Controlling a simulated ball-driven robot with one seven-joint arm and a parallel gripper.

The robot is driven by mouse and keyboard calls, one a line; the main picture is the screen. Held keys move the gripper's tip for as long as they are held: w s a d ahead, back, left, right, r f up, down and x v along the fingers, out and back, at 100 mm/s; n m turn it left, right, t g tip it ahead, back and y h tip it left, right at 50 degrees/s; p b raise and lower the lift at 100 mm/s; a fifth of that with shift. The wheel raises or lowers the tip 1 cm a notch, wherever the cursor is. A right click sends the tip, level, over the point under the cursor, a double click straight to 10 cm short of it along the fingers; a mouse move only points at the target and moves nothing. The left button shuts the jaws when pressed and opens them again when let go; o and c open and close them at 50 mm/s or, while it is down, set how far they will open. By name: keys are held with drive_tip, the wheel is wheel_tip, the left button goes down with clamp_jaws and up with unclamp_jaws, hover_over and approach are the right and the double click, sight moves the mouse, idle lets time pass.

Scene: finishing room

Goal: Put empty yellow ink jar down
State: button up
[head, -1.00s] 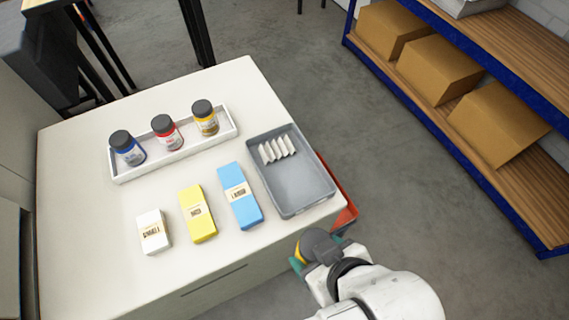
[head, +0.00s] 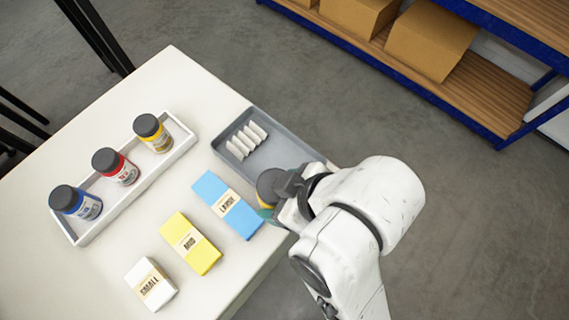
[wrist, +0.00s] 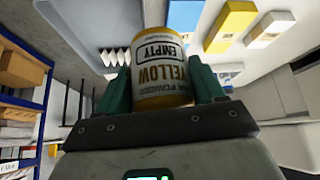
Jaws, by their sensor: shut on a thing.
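The empty yellow ink jar (wrist: 160,68) is held between the green fingers of my gripper (wrist: 160,88) in the wrist view. Its label reads "YELLOW" and "EMPTY" and appears upside down there. In the head view the jar's dark lid (head: 268,184) shows beside my gripper (head: 276,206), and most of its body is hidden. The gripper is over the table's right edge, between the blue box and the grey tray (head: 285,152). Whether the jar touches anything beneath it cannot be told.
A white tray (head: 151,177) holds blue (head: 77,203), red (head: 115,167) and yellow (head: 153,134) jars. Small (head: 150,285), mid (head: 190,243) and large (head: 227,205) boxes lie on the table. White pleated pieces (head: 246,140) occupy the grey tray's left part. Shelving (head: 440,95) stands behind.

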drive_tip(key=w+f, duration=0.2)
drive_tip(key=w, duration=0.1)
drive_tip(key=w+d+f, duration=0.1)
drive_tip(key=w+f, duration=0.4)
drive_tip(key=w, duration=0.2)
drive_tip(key=shift+d+f, duration=0.15)
drive_tip(key=shift+f, duration=0.15)
drive_tip(key=shift+w+f, duration=0.2)
drive_tip(key=shift+f, duration=1.65)
drive_tip(key=o, duration=1.1)
drive_tip(key=shift+f, duration=0.15)
drive_tip(key=shift+d+r+p, duration=0.1)
drive_tip(key=shift+r+p, duration=0.2)
drive_tip(key=v, duration=1.1)
drive_tip(key=shift+s+d+r, duration=0.1)
drive_tip(key=shift+d+r, duration=0.1)
drive_tip(key=shift+r, duration=0.1)
